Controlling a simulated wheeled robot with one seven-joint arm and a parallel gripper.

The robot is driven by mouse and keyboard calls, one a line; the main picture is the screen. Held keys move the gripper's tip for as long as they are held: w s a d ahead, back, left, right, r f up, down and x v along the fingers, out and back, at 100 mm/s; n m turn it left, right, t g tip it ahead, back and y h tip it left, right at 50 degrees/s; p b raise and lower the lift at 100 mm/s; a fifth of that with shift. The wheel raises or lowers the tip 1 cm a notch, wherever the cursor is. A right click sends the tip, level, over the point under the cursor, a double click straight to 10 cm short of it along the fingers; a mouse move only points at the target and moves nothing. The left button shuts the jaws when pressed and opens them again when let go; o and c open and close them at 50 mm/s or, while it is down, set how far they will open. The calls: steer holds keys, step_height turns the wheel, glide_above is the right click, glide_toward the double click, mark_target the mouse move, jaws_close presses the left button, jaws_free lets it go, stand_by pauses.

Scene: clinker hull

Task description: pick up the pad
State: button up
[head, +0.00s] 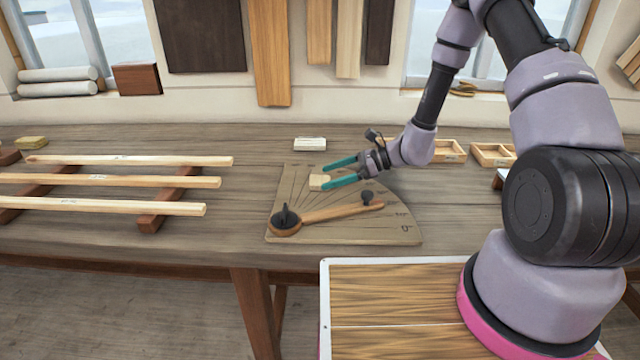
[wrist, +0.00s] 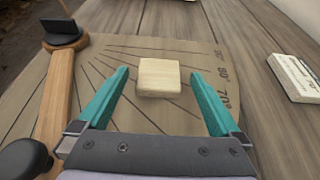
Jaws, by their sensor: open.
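A small pale wooden block (head: 317,182), the likeliest pad, is over the tan angle board marked with lines and degrees (head: 290,187). It also shows in the wrist view (wrist: 158,77). My gripper (head: 327,177) is open, with its teal fingers (wrist: 160,73) either side of the block. In the wrist view a gap shows between the block and each finger. I cannot tell how high the fingertips are above the board. A yellowish block (head: 31,142), possibly also a pad, lies at the far left of the bench.
A wooden pointer arm (head: 330,212) with dark knobs lies across the board, left of my gripper in the wrist view. A white labelled block (head: 310,144) lies behind the board. Wooden strips (head: 120,181) rest on supports at left. Small wooden trays (head: 491,155) stand right.

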mark_target(318, 180)
steer(key=shift+x, duration=1.55)
steer(key=c, duration=1.3)
